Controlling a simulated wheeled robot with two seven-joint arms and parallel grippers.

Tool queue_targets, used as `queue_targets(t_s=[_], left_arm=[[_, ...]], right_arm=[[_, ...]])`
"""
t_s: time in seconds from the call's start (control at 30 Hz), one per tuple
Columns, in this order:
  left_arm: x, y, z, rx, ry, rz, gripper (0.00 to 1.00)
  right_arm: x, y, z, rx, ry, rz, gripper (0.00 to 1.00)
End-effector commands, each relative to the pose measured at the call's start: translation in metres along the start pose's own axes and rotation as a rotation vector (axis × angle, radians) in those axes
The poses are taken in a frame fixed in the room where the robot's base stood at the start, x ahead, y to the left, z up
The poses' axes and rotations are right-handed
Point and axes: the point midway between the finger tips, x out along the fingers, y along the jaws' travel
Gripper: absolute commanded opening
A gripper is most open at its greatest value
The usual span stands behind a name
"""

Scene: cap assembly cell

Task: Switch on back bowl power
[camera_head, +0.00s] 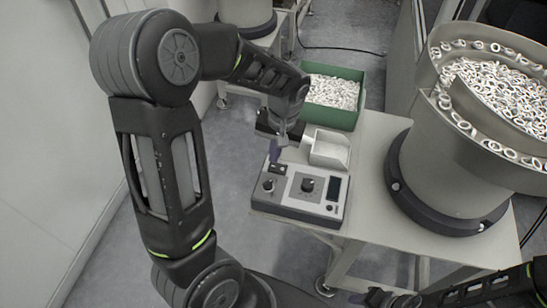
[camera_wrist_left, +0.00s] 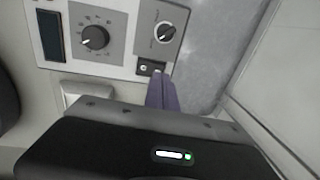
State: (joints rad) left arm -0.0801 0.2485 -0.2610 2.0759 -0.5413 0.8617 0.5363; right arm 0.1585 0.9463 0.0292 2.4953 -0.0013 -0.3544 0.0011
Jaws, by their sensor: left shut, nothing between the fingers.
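A grey control box (camera_head: 318,213) sits on the table's front left part. It has a large middle knob (camera_head: 308,185), a smaller knob (camera_head: 268,185), a dark display (camera_head: 333,188) and a small black switch (camera_head: 278,169) at its back left corner. In the left wrist view the switch (camera_wrist_left: 150,68) is partly beside my purple fingertips. My left gripper (camera_head: 274,158) is shut and empty, pointing down at the switch; whether it touches cannot be told. The switch's position is unclear. My right gripper (camera_head: 385,298) is low at the bottom edge, its fingers unclear.
A large bowl feeder (camera_head: 435,170) full of white rings stands right of the box. A white scoop (camera_head: 329,149) lies behind the box, close to my left gripper. A green bin (camera_head: 335,117) of white parts is behind. Another round base (camera_head: 246,14) stands at the back.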

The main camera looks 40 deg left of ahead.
Motion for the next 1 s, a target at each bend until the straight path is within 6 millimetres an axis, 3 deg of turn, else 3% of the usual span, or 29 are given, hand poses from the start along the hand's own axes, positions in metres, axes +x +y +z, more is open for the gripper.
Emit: queue_targets(t_s=[0.1, 0.3, 0.6, 0.73, 1.0], left_arm=[[0.017, 0.0, 0.001, 0.0, -0.003, -0.001, 0.0], [0.029, 0.0, 0.0, 0.0, -0.001, -0.001, 0.0], [0.03, 0.0, 0.0, 0.0, 0.0, 0.0, 0.0], [0.04, -0.001, 0.0, -0.001, 0.0, 0.0, 0.0], [0.035, -0.001, 0.0, 0.0, -0.001, 0.0, 0.0]], right_arm=[[-0.003, -0.001, 0.0, 0.0, 0.0, 0.0, 0.36], [-0.004, -0.002, 0.0, 0.0, 0.0, 0.0, 0.36], [-0.004, -0.001, 0.0, 0.0, 0.0, 0.0, 0.36], [0.007, 0.003, 0.0, 0.0, 0.0, 0.0, 0.36], [0.001, 0.001, 0.0, 0.0, 0.0, 0.0, 0.36]])
